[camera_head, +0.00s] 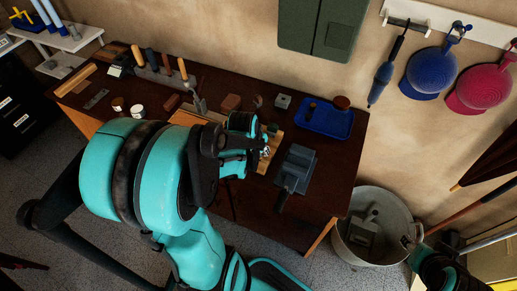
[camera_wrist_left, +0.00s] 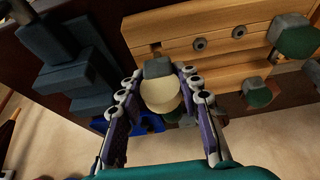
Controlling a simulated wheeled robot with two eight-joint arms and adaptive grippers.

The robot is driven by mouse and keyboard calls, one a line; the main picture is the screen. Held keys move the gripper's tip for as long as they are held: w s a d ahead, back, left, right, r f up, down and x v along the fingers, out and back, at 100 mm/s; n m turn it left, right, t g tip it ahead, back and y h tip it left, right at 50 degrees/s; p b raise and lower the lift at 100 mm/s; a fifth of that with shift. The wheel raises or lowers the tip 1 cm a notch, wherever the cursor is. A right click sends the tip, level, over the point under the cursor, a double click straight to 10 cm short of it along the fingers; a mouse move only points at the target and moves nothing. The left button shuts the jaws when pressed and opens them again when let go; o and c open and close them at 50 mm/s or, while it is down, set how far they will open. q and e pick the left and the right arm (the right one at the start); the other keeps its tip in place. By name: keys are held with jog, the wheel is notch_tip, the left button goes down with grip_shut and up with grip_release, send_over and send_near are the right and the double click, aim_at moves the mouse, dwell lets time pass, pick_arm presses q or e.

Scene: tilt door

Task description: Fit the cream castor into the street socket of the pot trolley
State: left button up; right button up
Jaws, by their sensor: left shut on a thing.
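The cream castor (camera_wrist_left: 163,97), with a grey block (camera_wrist_left: 157,68) at its end, is between the fingers of my left gripper (camera_wrist_left: 163,103) in the left wrist view. The gripper is shut on it. The grey block overlaps the near edge of the wooden pot trolley (camera_wrist_left: 215,18); I cannot tell whether it is in a socket. Two round metal-rimmed holes (camera_wrist_left: 198,44) show in the trolley. Green castors with grey blocks (camera_wrist_left: 292,35) sit at its right side. In the head view my left gripper (camera_head: 262,150) is over the trolley (camera_head: 270,158), mostly hidden by my arm.
A grey-blue vise (camera_head: 296,167) stands right of the trolley, near the table's front edge. A blue tray (camera_head: 327,121) lies behind it. Tools stand in a rack (camera_head: 165,77) at the back left. A metal tub (camera_head: 370,225) is on the floor at right, near my right arm.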

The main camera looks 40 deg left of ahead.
aim_at(259, 155)
pick_arm(q)
jog(key=shift+f+b, duration=1.7)
jog(key=shift+f, duration=0.15)
jog(key=o, duration=1.3)
jog(key=shift+r, duration=0.1)
jog(key=v, duration=1.2)
